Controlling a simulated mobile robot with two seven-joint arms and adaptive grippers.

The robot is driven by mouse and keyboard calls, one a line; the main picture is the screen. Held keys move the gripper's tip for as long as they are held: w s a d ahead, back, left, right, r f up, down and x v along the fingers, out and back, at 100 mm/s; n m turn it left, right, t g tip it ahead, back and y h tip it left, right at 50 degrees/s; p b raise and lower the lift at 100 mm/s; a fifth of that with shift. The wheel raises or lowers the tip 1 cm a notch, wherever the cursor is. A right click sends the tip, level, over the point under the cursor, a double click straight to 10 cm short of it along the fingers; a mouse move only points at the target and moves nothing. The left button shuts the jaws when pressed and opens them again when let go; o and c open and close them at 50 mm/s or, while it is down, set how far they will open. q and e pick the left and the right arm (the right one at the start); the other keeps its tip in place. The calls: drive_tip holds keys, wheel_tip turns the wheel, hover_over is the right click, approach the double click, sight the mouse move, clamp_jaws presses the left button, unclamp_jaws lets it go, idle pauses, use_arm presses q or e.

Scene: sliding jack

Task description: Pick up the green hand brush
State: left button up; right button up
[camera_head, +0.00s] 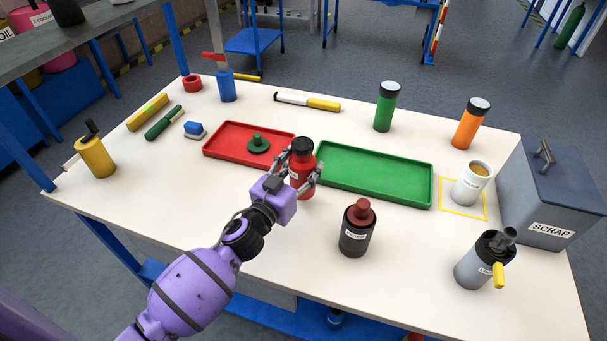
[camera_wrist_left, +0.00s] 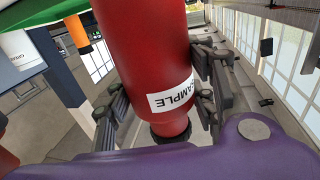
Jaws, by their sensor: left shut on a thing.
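My left gripper (camera_head: 303,172) is shut on a red bottle (camera_head: 302,184) with a black cap, between the red and green trays. In the left wrist view the gripper's fingers (camera_wrist_left: 160,95) lie on both sides of the bottle (camera_wrist_left: 145,60), whose label reads SAMPLE. I cannot tell whether it is lifted off the table. No green thing is clearly a hand brush. A dark green rod-like item (camera_head: 164,123) lies at the left of the table, and a green knobbed piece (camera_head: 258,143) sits in the red tray. The gripper is apart from both. My right gripper is not in view.
The red tray (camera_head: 222,154) and green tray (camera_head: 345,182) lie mid-table. A blue block (camera_head: 195,130) is left of them. A dark bottle (camera_head: 356,232), grey can (camera_head: 474,266), white mug (camera_head: 470,187) and SCRAP bin (camera_head: 550,205) stand right. The left front is mostly clear.

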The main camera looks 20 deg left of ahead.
use_arm(q)
drive_tip(key=f, duration=0.2)
drive_tip(key=f+b, duration=0.1)
drive_tip(key=shift+w+a+f, duration=0.1)
drive_tip(key=shift+w+f, duration=0.25)
drive_tip(key=shift+f, duration=0.05)
drive_tip(key=shift+r, duration=0.1)
drive_tip(key=shift+f, duration=0.25)
drive_tip(key=o, duration=1.3)
drive_tip(key=shift+r, duration=0.1)
